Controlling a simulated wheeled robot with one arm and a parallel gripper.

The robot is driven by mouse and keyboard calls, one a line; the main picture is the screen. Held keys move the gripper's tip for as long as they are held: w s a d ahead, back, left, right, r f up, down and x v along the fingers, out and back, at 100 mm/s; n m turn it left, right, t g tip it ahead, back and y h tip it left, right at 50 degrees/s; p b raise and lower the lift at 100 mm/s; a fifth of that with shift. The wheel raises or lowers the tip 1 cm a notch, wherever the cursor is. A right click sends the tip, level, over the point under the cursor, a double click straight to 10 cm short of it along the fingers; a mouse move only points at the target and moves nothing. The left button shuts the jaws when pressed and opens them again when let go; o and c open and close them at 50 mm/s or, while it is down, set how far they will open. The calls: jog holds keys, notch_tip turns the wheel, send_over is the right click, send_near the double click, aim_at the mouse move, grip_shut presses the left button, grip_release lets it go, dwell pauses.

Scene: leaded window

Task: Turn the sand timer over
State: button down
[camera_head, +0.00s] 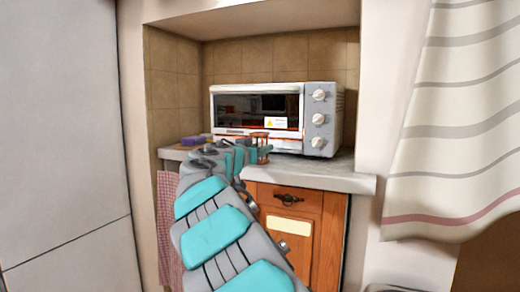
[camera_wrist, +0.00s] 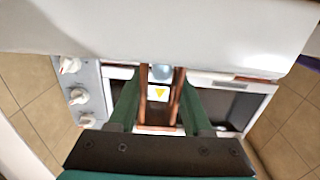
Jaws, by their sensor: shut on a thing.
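The sand timer (camera_head: 261,136) is a small reddish-brown wooden frame standing roughly upright in front of the oven in the head view. My gripper (camera_head: 256,152) reaches it from the left and is shut on its middle. In the wrist view the timer's wooden posts (camera_wrist: 144,95) and a pale glass bulb show between the two green fingers of my gripper (camera_wrist: 160,88). The wrist view is upside down, with the counter at the top. I cannot tell whether the timer's lower end touches the counter. The fingers hide part of the timer.
A white toaster oven (camera_head: 325,92) with several knobs stands close behind the timer on the pale counter (camera_head: 335,178). A purple sponge-like item (camera_head: 196,140) lies at the counter's left. A wooden cabinet (camera_head: 300,245) is below. A striped curtain (camera_head: 450,130) hangs at right.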

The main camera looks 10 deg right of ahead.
jog(key=shift+s+a, duration=0.35)
jog(key=shift+s, duration=0.05)
jog(key=b+v, duration=0.2)
jog(key=v, duration=0.7)
jog(key=shift+s, duration=0.1)
